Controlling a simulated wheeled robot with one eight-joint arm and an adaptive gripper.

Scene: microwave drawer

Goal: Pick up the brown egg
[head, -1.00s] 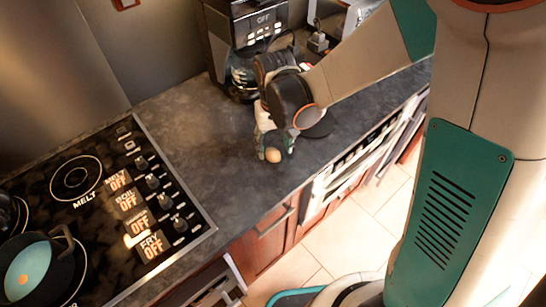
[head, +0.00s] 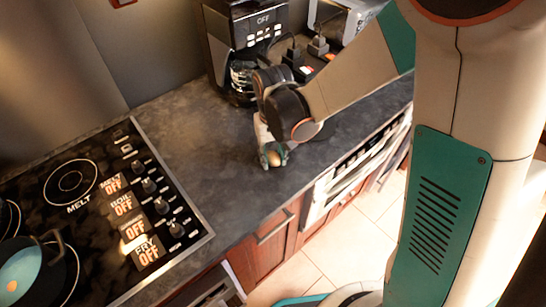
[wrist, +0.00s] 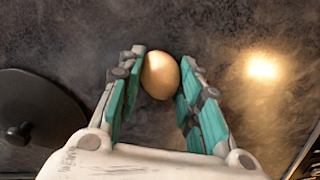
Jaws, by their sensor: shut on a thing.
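The brown egg (head: 274,158) is on or just above the dark countertop (head: 210,150), between the fingers of my gripper (head: 273,157). In the wrist view the egg (wrist: 160,75) sits at the fingertips, with a teal pad of my gripper (wrist: 158,85) on each side. The gripper is shut on the egg. The head view does not show clearly whether the egg touches the counter.
A black coffee maker (head: 245,45) stands behind my gripper. A stove (head: 100,200) with a pan (head: 25,270) is at the left. A dark round lid with a knob (wrist: 35,110) lies beside my gripper. Counter between stove and gripper is clear.

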